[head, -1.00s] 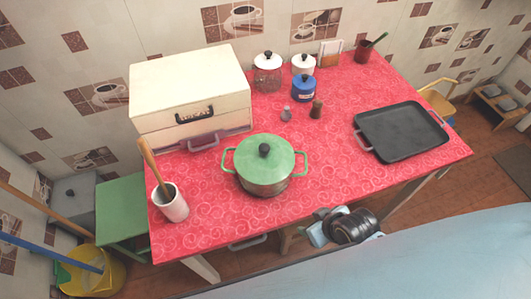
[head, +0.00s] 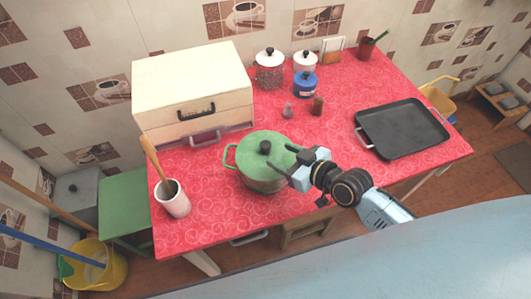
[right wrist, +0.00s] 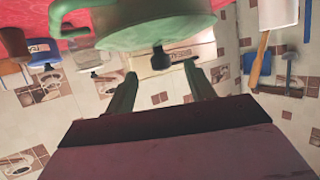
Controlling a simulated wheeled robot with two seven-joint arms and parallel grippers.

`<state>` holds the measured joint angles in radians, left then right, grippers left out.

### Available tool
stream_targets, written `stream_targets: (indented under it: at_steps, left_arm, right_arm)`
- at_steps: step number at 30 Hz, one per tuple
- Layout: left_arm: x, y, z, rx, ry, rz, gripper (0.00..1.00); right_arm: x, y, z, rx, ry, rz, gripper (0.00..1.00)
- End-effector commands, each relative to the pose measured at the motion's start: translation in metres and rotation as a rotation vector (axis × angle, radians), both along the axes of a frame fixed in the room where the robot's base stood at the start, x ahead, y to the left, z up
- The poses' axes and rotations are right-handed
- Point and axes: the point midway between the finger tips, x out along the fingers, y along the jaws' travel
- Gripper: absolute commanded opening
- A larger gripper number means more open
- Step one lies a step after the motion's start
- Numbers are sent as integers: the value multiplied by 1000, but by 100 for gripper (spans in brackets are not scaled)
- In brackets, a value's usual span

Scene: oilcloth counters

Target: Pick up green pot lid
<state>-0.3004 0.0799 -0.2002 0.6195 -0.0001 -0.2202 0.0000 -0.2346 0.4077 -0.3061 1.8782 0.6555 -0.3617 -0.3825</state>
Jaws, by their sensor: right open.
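The green pot lid (head: 250,149) with a black knob (head: 265,147) sits on the green-handled pot (head: 262,184) on the red counter. My right gripper (head: 281,160) is open and empty, its fingertips over the right side of the lid, short of the knob, and it partly covers the pot's right side. In the right wrist view, which looks upside down, the lid (right wrist: 140,32) and its knob (right wrist: 158,58) show beyond the two spread fingers of the gripper (right wrist: 160,69). The knob appears in line with the gap between them. My left gripper is out of view.
A cream bread box (head: 190,85) stands behind left of the pot. A white utensil holder (head: 174,202) stands at front left, a black griddle pan (head: 402,128) at right. Two small shakers (head: 288,111) and a blue canister (head: 305,86) stand behind the pot. Counter between pot and griddle is clear.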

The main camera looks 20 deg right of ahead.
Motion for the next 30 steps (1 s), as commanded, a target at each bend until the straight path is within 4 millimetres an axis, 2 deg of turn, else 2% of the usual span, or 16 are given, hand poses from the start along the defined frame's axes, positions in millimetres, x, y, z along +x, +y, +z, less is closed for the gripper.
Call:
stream_targets:
  at_steps: [3, 8, 18, 26, 30]
  left_arm:
    - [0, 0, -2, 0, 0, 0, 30]
    - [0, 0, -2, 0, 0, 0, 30]
    - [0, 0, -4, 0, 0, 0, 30]
    - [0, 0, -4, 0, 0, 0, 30]
    - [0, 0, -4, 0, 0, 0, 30]
  right_arm:
    - [12, 7, -6, 0, 0, -1, 54]
    - [20, 11, -8, 0, 1, 0, 54]
    - [57, 33, -21, 0, 2, 0, 54]
    - [59, 34, -22, -2, 3, 0, 54]
    - [59, 34, -22, -2, 3, 0, 38]
